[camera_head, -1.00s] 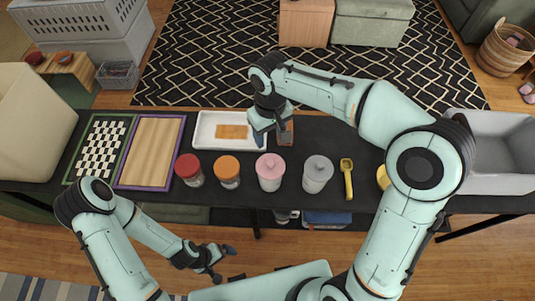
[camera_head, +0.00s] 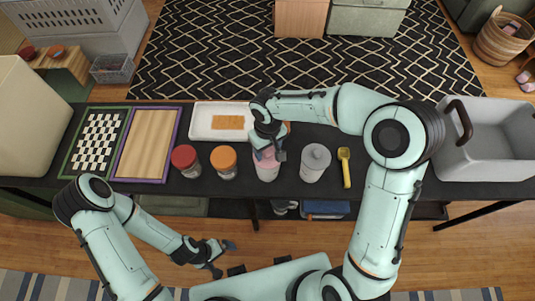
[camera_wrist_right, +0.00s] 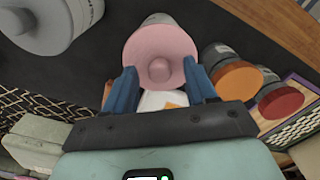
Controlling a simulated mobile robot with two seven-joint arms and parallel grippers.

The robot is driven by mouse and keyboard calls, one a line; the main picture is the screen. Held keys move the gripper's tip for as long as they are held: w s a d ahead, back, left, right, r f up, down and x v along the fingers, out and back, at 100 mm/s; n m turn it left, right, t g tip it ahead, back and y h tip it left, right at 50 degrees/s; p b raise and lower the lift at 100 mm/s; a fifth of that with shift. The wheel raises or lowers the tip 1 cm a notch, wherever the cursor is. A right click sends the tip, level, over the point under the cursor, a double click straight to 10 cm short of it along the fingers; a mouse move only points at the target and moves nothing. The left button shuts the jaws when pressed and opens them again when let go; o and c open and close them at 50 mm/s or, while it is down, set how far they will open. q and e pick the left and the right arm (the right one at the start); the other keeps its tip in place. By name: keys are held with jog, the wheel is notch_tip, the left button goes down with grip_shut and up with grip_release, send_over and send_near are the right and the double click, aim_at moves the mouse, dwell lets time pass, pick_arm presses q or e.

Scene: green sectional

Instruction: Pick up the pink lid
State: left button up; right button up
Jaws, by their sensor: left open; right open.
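The pink lid (camera_head: 266,160) sits on a clear jar (camera_head: 267,174) on the dark table, partly hidden by my right gripper in the head view. In the right wrist view, the pink lid (camera_wrist_right: 160,50) has a round knob and faces the camera. My right gripper (camera_wrist_right: 160,72) is open, its blue fingertips at either side of the lid's near edge; whether they touch it I cannot tell. It also shows above the lid in the head view (camera_head: 268,152). My left gripper (camera_head: 222,258) is open and empty, low in front of the table.
A grey-lidded jar (camera_head: 314,162) stands close right of the pink-lidded one; orange-lidded (camera_head: 223,158) and red-lidded (camera_head: 184,157) jars stand left. A white tray (camera_head: 202,132) lies behind. A yellow scoop (camera_head: 345,168) and grey bin (camera_head: 485,152) are further right.

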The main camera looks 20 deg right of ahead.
aim_at(268, 151)
jog(key=shift+c, duration=0.3)
grip_shut()
jog(key=shift+r, duration=0.1)
pick_arm(q)
jog(key=w+r+p, duration=0.2)
jog(key=w+r, duration=0.1)
pick_arm(e)
notch_tip(268, 151, up, 20)
jog(key=m, duration=0.5)
jog(key=shift+m, duration=0.4)
